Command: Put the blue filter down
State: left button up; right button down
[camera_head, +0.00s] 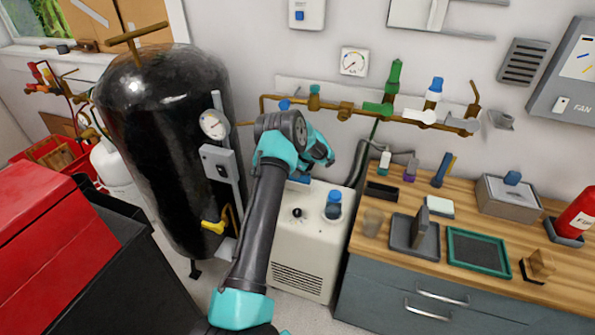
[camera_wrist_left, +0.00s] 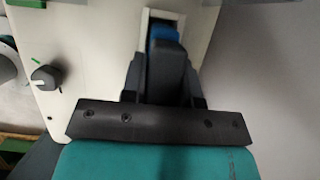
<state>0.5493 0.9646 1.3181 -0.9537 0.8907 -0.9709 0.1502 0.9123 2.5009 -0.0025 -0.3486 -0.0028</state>
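The blue filter (camera_wrist_left: 163,33) shows as a small blue piece at the tips of my left gripper's dark fingers (camera_wrist_left: 166,55), in front of a framed opening in a white unit. The fingers are close together and look shut on it; most of the filter is hidden behind them. In the head view, a blue edge of the filter (camera_head: 299,179) shows below my left wrist, over the back of the white unit (camera_head: 305,245). My left gripper's fingers are hidden there by the wrist. I cannot tell how far the filter sits in the opening. My right gripper is not in view.
A blue-topped cup (camera_head: 333,207) and a black knob (camera_head: 297,212) are on the white unit. A black tank (camera_head: 165,130) stands left. Brass piping (camera_head: 350,112) runs along the wall behind. The wooden bench (camera_head: 480,285) at right holds trays, bottles and a grey box (camera_head: 510,197).

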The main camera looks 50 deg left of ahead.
pick_arm(q)
jog(key=o, duration=0.4)
jog(key=shift+r, duration=0.1)
jog(key=v, duration=0.7)
jog(key=shift+r, duration=0.3)
jog(key=shift+w+d, duration=0.1)
dwell(0.3)
